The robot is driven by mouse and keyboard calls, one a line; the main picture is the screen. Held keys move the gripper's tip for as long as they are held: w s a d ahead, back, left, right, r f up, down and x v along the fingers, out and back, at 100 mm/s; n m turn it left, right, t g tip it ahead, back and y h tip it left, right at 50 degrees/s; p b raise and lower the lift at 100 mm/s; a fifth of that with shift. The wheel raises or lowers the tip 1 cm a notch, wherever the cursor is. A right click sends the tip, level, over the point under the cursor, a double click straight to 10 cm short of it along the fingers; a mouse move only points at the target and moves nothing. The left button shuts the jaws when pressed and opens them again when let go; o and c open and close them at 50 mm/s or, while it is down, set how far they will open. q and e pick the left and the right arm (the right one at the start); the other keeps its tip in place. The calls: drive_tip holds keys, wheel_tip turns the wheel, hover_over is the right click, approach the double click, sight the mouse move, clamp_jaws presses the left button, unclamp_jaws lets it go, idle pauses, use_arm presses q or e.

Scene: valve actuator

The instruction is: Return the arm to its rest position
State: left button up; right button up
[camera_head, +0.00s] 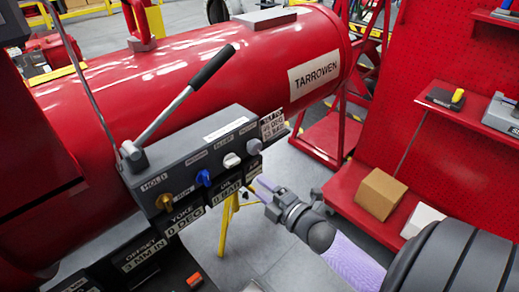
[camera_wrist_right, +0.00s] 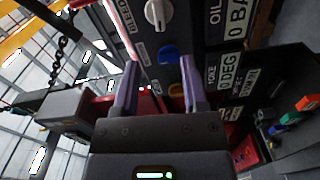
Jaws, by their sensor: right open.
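My right gripper (camera_head: 258,190) is open and empty in front of the grey control box (camera_head: 205,142), a little to the right of and below its knobs. In the right wrist view its two purple fingers (camera_wrist_right: 160,78) stand apart, with a blue knob (camera_wrist_right: 168,53) and a yellow knob (camera_wrist_right: 177,90) showing beyond the gap. The head view also shows the yellow knob (camera_head: 165,201), the blue knob (camera_head: 203,178), a white knob (camera_head: 231,160) and a grey knob (camera_head: 254,146). My right forearm comes in from the lower right. My left gripper is not in view.
A lever with a black grip (camera_head: 212,66) rises from the box. A big red cylinder (camera_head: 230,55) lies behind it. A yellow stand (camera_head: 228,225) is below the box. A red shelf at right holds a cardboard box (camera_head: 380,194). Grey floor (camera_head: 280,235) is open between.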

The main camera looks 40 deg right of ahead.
drive_tip(key=s+a+f+m+g+h, duration=0.15)
drive_tip(key=s+f+m+g, duration=0.45)
drive_tip(key=f, duration=0.6)
drive_tip(key=s+a+f+m+g+h, duration=0.1)
drive_tip(key=s+a+f+m+g, duration=0.25)
drive_tip(key=s+f, duration=0.75)
drive_tip(key=s+a+f+m+g, duration=0.2)
drive_tip(key=s+a+f+g, duration=0.1)
drive_tip(key=s, duration=0.5)
drive_tip(key=s+a+f+m+g+y, duration=0.1)
drive_tip(key=s+a+f+m+g, duration=0.1)
drive_tip(key=s+f+g, duration=0.3)
drive_tip(key=s+f+m, duration=0.1)
drive_tip(key=s, duration=0.3)
drive_tip(key=shift+a, duration=0.4)
